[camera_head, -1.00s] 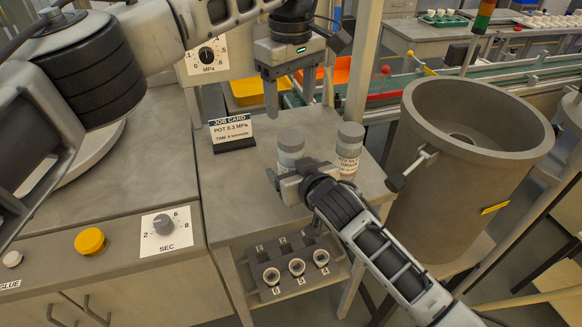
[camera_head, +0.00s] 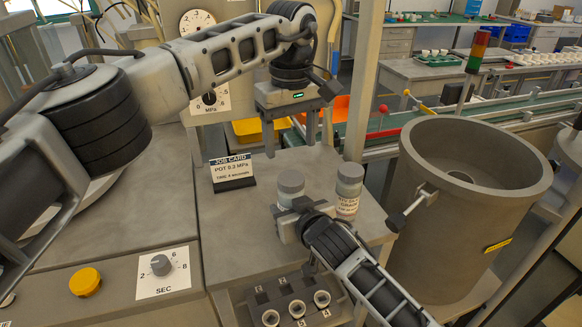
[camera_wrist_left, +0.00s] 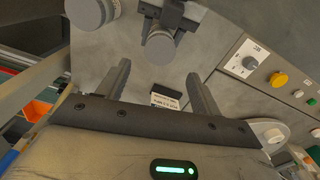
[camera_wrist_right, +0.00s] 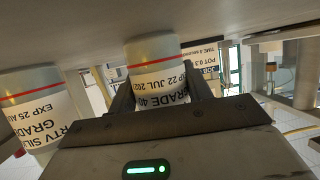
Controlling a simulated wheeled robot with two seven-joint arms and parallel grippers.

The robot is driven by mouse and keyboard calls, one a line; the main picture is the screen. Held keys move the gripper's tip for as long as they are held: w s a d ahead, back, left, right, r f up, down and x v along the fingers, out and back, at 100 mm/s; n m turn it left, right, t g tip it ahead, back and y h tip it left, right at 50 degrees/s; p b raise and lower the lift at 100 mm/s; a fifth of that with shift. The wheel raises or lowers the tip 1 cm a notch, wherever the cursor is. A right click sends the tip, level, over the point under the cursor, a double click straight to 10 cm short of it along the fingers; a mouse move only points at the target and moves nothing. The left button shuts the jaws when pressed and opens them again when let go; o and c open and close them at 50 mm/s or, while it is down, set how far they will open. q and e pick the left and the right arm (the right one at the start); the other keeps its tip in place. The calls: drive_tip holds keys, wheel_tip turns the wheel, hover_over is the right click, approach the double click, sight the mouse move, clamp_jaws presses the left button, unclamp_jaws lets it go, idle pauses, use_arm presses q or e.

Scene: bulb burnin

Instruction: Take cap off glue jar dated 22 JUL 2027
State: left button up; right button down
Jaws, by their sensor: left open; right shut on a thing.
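The glue jar (camera_head: 289,186) has a grey cap and stands on the grey bench. In the right wrist view its label (camera_wrist_right: 160,82) reads EXP 22 JUL 202, with the last digit cut off, and GRADE 40. My right gripper (camera_wrist_right: 160,95) is shut on its body, low from the front. My left gripper (camera_head: 290,150) is open and empty above the jar, fingers pointing down. In the left wrist view the capped jar (camera_wrist_left: 159,50) lies beyond the open fingers, not between them. A second capped jar (camera_head: 348,187), dated 25 AU in the right wrist view (camera_wrist_right: 32,105), stands to the right.
A job card (camera_head: 232,175) stands on the bench left of the jars. A large grey pot (camera_head: 470,225) with a clamp lies to the right. A rack (camera_head: 297,305) with small cups is below the bench front. A dial and yellow button (camera_head: 86,281) are at left.

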sight(291, 178)
use_arm(q)
drive_tip(key=shift+f+m, duration=0.15)
drive_tip(key=shift+m, duration=0.85)
drive_tip(key=shift+f, duration=3.9)
